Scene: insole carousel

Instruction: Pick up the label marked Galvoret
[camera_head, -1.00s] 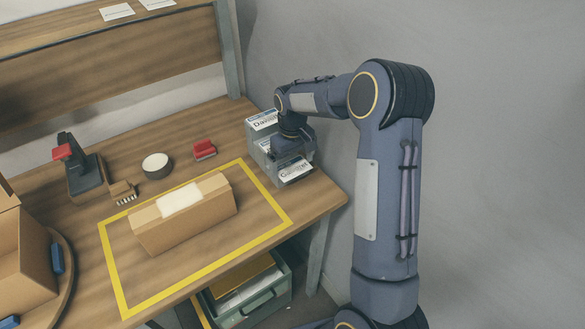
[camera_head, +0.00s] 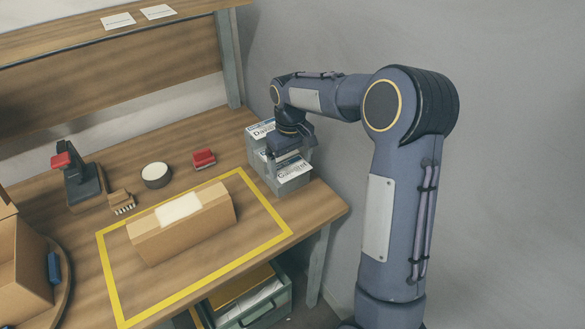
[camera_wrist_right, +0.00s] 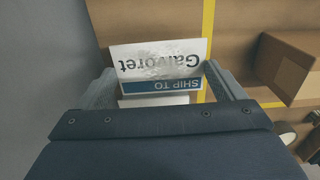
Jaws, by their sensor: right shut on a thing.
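The Galvoret label (camera_head: 292,170) is white with a blue band. The contact itself is mostly hidden in the head view. My left gripper is not in view.
Another label (camera_head: 261,130) stands at the back of the holder. A cardboard box (camera_head: 180,230) lies inside a yellow outline. A red item (camera_head: 204,158), a tape roll (camera_head: 156,175) and a scanner stand (camera_head: 82,180) are farther left. A grey wall is close on the right.

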